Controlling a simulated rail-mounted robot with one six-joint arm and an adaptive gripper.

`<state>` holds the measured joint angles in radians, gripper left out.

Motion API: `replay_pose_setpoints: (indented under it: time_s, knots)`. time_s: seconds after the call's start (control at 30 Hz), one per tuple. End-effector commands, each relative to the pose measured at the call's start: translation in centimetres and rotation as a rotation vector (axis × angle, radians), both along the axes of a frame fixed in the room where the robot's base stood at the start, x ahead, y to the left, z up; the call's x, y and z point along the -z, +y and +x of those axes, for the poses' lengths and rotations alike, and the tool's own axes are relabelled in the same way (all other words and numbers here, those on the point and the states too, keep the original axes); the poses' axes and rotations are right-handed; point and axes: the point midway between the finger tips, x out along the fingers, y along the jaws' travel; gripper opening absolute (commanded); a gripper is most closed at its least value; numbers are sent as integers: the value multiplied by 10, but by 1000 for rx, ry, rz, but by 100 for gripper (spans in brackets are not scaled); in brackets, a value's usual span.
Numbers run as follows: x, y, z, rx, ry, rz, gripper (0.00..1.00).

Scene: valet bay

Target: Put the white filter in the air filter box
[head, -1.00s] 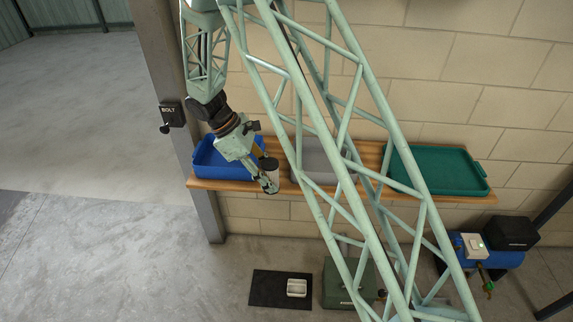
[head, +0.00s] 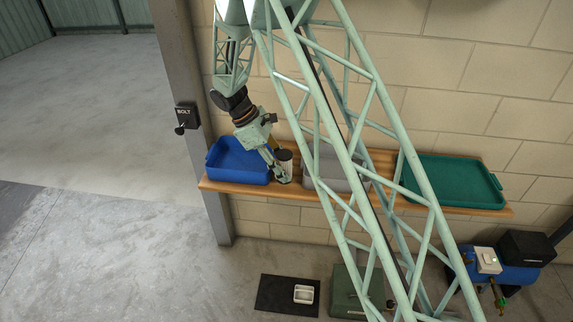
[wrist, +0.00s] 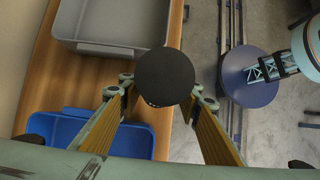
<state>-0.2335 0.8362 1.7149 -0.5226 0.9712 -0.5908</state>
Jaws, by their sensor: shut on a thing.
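My gripper (head: 283,168) is shut on a short cylinder, which looks like the white filter (head: 286,164). It has a pale side and a dark round end. In the wrist view the dark end (wrist: 165,77) faces the camera between the two fingertips and hides most of the side. The cylinder is held at the wooden shelf, between the blue bin (head: 238,172) and the grey bin (head: 325,168); I cannot tell its exact height above the shelf. No air filter box is clearly marked; a green box (head: 343,293) stands on the floor, partly behind my lattice column.
A green tray (head: 455,185) sits at the right of the wooden shelf (head: 225,186). Below, a small white container (head: 304,294) rests on a black mat (head: 273,292). A blue tank unit (head: 515,273) stands at the lower right. The floor at left is clear.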

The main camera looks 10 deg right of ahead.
Motion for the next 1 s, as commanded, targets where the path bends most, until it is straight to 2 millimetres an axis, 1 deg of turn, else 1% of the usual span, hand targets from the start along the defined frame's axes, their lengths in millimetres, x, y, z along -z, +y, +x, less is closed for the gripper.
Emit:
replay_pose_setpoints:
  time_s: [0.03,0.3,0.4,0.5,0.7,1.0]
  knots:
    - [1,-3,9,1,0,0,19]
    - [6,-16,50,1,0,0,19]
    - [7,-20,63,0,0,0,19]
    - [7,-23,71,0,0,-1,19]
    - [7,-25,78,0,0,-1,19]
    - [8,-25,77,0,0,-1,19]
